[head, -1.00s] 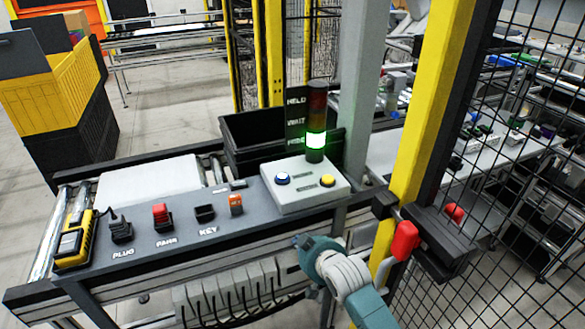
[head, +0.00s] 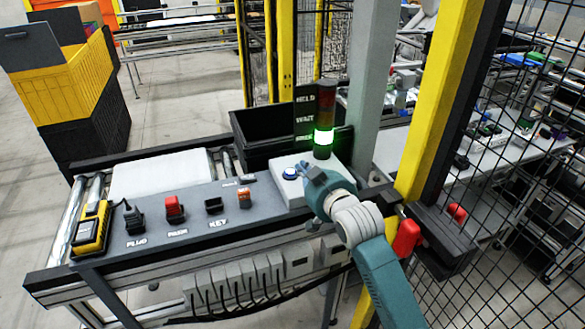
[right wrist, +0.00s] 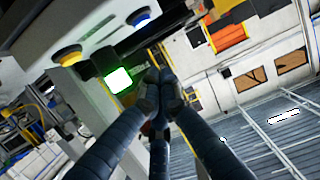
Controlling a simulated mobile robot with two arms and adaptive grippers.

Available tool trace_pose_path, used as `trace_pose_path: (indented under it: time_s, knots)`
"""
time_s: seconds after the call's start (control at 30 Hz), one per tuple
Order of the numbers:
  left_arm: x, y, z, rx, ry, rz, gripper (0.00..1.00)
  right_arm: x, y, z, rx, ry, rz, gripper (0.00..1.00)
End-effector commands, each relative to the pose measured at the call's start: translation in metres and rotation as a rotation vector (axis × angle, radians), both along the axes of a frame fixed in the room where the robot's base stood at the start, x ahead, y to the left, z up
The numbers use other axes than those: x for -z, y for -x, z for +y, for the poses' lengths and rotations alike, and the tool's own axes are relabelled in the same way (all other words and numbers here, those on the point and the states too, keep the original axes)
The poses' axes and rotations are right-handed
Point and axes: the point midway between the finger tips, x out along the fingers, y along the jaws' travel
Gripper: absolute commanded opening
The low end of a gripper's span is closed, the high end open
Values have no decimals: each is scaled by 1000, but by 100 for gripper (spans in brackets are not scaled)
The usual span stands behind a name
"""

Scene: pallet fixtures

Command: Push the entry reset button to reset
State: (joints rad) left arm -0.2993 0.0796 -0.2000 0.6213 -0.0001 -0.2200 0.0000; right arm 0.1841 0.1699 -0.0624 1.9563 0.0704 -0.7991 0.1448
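A light grey button box (head: 291,192) stands at the right end of the console, with a blue button (head: 290,173) showing. My right gripper (head: 312,172) is over the box, just right of the blue button, and hides the yellow button in the head view. In the right wrist view the yellow button (right wrist: 68,54) and the blue button (right wrist: 140,17) both show, to the upper left of the fingertips. The fingers (right wrist: 160,88) are together and empty, apart from both buttons in that picture. The button labels are not readable. My left gripper is not in view.
A stack light (head: 323,138) glows green behind the box. A red-handled gate latch (head: 407,238) and a yellow post (head: 432,100) stand close right of my arm. The console (head: 190,222) carries several labelled fittings to the left. A black bin (head: 262,133) is behind.

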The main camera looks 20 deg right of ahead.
Motion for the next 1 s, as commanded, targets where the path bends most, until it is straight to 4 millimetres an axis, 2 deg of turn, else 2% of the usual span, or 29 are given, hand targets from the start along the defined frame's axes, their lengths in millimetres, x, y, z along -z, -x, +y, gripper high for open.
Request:
trace_pose_path:
  time_s: [0.3,0.53,0.6,0.7,0.83,1.0]
  knots:
    - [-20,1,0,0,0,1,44,9,-54,3,0,0,2,0]
    - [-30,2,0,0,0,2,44,19,-88,4,0,0,2,0]
    - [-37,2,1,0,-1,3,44,34,-85,4,0,0,7,0]
    - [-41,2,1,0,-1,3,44,46,-85,4,-1,0,4,0]
    - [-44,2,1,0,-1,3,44,57,-85,5,-1,0,2,0]
    - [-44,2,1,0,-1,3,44,61,-85,5,-2,0,0,0]
